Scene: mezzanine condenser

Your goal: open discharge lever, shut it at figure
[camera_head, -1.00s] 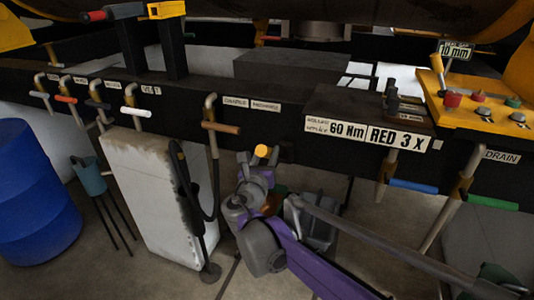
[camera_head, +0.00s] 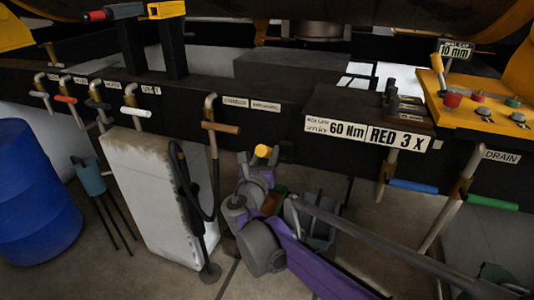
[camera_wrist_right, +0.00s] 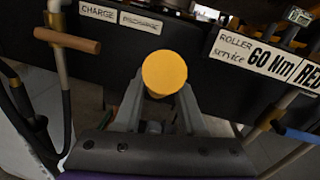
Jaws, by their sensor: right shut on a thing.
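The discharge lever shows as a round yellow-orange end (camera_head: 262,151) below the dark beam, under the plate reading DISCHARGE (camera_wrist_right: 141,22). In the right wrist view its yellow end (camera_wrist_right: 164,73) faces the camera between the fingers. My right gripper (camera_head: 260,160) is shut on this lever; its fingers hide most of the shaft. Beside it to the left, the charge lever with a brown wooden handle (camera_head: 221,128) points right, under the plate CHARGE (camera_wrist_right: 98,12). My left gripper is not in view. No moving gauge reading can be made out; a "10 mm" plate (camera_head: 455,50) stands at the upper right.
A plate reading "60 Nm" and "RED 3 x" (camera_head: 366,135) is on the beam. Blue (camera_head: 413,186) and green (camera_head: 492,203) handled levers stand right, several more left. A yellow button panel (camera_head: 490,105), white block (camera_head: 150,190), blue drum (camera_head: 35,195) and hanging hose (camera_head: 185,185) surround the reach.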

